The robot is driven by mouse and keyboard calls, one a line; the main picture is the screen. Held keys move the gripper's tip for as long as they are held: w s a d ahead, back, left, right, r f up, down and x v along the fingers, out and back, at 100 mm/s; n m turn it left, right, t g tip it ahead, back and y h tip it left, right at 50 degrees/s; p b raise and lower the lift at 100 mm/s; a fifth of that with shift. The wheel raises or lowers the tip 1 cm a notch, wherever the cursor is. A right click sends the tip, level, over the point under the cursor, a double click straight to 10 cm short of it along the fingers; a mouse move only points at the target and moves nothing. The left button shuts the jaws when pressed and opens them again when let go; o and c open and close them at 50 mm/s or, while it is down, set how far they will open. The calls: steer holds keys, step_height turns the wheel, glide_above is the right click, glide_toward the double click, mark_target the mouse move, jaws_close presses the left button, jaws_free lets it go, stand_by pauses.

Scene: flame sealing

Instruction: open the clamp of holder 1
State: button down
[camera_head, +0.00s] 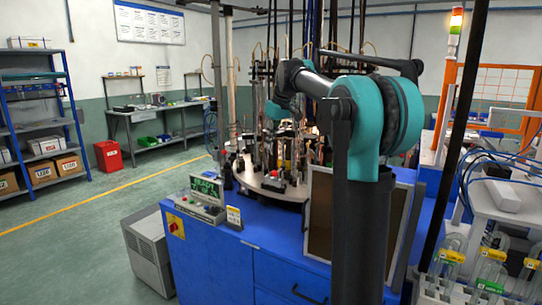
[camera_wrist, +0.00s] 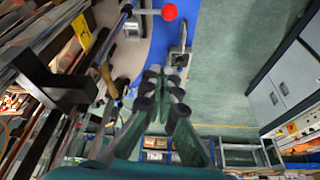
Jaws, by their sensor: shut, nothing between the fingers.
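My gripper (camera_wrist: 166,75) is shut and empty in the wrist view, its dark fingertips together. A red ball knob (camera_wrist: 169,12) on a short pale rod shows near the top edge, apart from the fingertips. The rod runs left to a dark post and metal fixtures, which may be a holder's clamp. I cannot read which holder it is. In the head view the round machine table (camera_head: 262,187) carries several upright holders and rods. My gripper's tips there are lost among the machine parts behind my arm.
Dark bars and a black block (camera_wrist: 65,93) stand close to the left of my gripper in the wrist view. The blue cabinet (camera_head: 225,255) carries a control panel (camera_head: 200,205) with a green display. A framed brown panel (camera_head: 320,225) stands at the right.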

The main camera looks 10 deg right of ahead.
step_height(320, 180, down, 10)
steer(key=shift+s+d+r, duration=0.2)
steer(key=shift+s+r, duration=0.05)
steer(key=shift+s, duration=0.05)
